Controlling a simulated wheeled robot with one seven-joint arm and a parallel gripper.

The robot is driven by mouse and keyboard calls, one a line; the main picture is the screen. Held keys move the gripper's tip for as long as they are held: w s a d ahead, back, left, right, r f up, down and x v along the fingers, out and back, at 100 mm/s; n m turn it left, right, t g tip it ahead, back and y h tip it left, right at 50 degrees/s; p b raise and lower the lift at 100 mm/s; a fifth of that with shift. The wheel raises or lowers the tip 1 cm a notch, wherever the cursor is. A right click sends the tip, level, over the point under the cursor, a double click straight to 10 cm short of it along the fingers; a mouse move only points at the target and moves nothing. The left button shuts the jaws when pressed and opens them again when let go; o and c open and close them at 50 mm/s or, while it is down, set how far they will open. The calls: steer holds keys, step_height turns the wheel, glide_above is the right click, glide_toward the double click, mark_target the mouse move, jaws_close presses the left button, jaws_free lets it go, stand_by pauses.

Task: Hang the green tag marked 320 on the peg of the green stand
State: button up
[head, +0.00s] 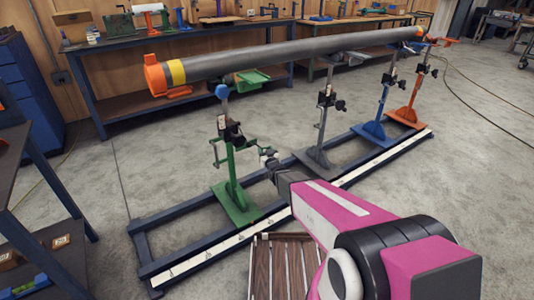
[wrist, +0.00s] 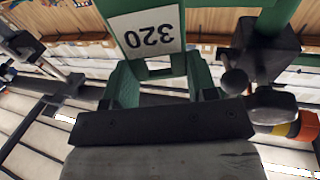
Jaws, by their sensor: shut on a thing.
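The green tag (wrist: 148,32) fills the upper middle of the wrist view, with its white 320 label upside down in the picture. My gripper (head: 267,157) is shut on the green tag and is right beside the green stand in the head view. The tag is too small to tell in the head view.
A long grey pipe (head: 290,57) with an orange end runs above the stands. Grey (head: 322,125), blue (head: 382,100) and orange (head: 412,95) stands follow along the dark blue floor frame (head: 180,215). A slatted wooden pallet (head: 283,265) lies near my arm.

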steer(key=shift+w+a+f, duration=0.1)
steer(key=shift+w+a, duration=0.55)
steer(key=shift+w, duration=0.35)
steer(key=shift+w+a+f, duration=0.15)
steer(key=shift+w+a, duration=0.55)
steer(key=shift+w, duration=0.25)
steer(key=shift+w+a+f, duration=0.1)
steer(key=shift+w+a, duration=0.55)
steer(key=shift+w, duration=0.35)
steer(key=o, duration=1)
steer(key=shift+s, duration=0.1)
